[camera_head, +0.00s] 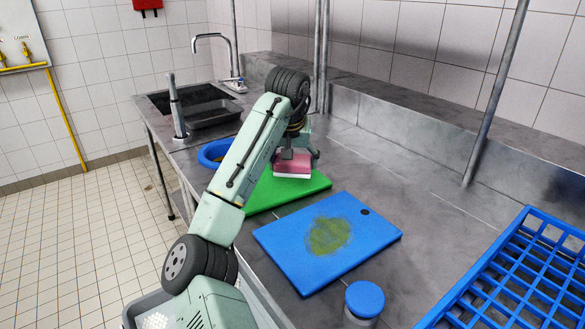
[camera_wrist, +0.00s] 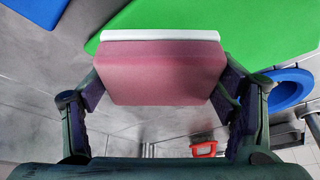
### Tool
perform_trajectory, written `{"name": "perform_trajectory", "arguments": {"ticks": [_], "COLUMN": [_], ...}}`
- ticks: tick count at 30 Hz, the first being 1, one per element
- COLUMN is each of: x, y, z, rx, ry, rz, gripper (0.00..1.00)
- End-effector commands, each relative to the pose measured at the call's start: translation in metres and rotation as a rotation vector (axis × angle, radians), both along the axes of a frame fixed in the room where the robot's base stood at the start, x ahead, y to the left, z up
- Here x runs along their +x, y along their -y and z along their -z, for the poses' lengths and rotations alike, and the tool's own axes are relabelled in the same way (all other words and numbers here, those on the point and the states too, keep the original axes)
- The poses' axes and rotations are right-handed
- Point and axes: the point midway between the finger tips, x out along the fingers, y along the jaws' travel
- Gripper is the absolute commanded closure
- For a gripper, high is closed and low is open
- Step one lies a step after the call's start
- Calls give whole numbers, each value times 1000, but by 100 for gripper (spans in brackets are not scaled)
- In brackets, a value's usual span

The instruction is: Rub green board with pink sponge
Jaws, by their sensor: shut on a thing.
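A pink sponge (camera_head: 293,163) with a white layer along its lower side is held between the fingers of my gripper (camera_head: 296,150). In the wrist view the sponge (camera_wrist: 165,72) fills the space between both fingers of my gripper (camera_wrist: 160,92). The green board (camera_head: 300,188) lies flat on the steel counter, partly hidden by my arm. The sponge is over the far part of the board; whether it touches the surface I cannot tell. The green board also shows in the wrist view (camera_wrist: 230,20), with no visible stain on the part in sight.
A blue board (camera_head: 285,250) with a greenish-brown stain (camera_head: 328,236) lies beside the green one. A blue-lidded container (camera_head: 365,298) stands in front, and a blue rack (camera_head: 520,265) at right. A blue bowl (camera_head: 207,153) and the sink (camera_head: 205,110) are behind my arm.

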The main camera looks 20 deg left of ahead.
Motion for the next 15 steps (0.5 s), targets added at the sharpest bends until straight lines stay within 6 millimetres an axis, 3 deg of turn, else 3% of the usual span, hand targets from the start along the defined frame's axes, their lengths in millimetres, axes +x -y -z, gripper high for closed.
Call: {"name": "perform_trajectory", "arguments": {"ticks": [9,15], "x": [-1,-2], "y": [2,2], "z": [-27,-33], "rx": [0,1], "ry": [2,1], "rz": [2,2], "gripper": [48,48]}}
